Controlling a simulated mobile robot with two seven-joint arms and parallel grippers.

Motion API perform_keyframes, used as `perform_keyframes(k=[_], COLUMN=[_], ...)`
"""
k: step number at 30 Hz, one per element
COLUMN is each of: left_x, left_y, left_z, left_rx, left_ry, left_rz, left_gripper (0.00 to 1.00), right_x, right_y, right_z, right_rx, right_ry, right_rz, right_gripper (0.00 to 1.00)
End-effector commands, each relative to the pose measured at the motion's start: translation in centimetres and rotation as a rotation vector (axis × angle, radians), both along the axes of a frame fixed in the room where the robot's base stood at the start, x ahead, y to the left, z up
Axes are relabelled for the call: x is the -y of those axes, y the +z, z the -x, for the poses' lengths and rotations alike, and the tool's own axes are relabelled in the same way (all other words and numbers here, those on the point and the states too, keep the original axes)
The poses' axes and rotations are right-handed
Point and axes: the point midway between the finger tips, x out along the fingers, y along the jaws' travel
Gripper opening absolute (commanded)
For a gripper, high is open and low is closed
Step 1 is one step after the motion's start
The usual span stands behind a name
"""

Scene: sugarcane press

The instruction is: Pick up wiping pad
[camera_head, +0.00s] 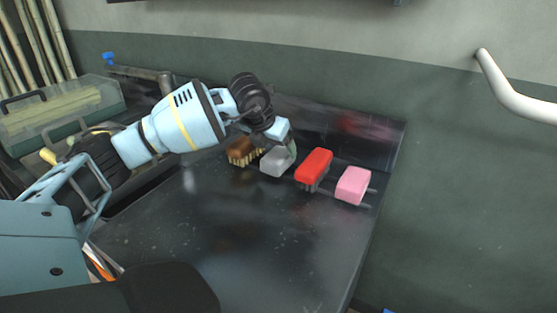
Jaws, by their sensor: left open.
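Several cleaning items stand in a row along the back right of the dark metal table (235,235): a brown brush (240,152), a grey block-shaped pad (275,163), a red block (314,166) and a pink pad (353,185). I cannot tell for sure which one is the wiping pad. My left gripper (288,143) is open, just above and behind the grey pad, close to its upper right edge. I cannot tell whether it touches the pad. My left arm hides part of the table's back. My right gripper is not in view.
A clear box (60,118) stands at the far left, with tall canes (38,45) behind it. A raised metal backsplash (355,130) closes the table's rear. A white pipe handle (510,92) is on the right wall. The table's front middle is clear.

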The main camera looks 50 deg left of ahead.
Motion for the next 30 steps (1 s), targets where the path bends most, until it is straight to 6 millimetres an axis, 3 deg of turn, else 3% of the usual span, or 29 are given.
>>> perform_keyframes(k=[3, 9, 30], left_x=[-0.1, -0.4, -0.5], left_y=[-1.8, -3.6, -4.1], left_z=[-0.8, -1.8, -1.9], left_rx=[-0.003, -0.002, -0.001], left_ry=[0.0, -0.001, 0.0], left_rz=[0.003, 0.0, 0.001], left_gripper=[0.82, 0.82, 0.82], right_x=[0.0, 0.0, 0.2], right_y=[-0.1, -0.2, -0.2], right_z=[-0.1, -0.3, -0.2], right_rx=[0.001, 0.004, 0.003], right_ry=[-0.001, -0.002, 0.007], right_rz=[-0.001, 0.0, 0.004], right_gripper=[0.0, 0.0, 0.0])
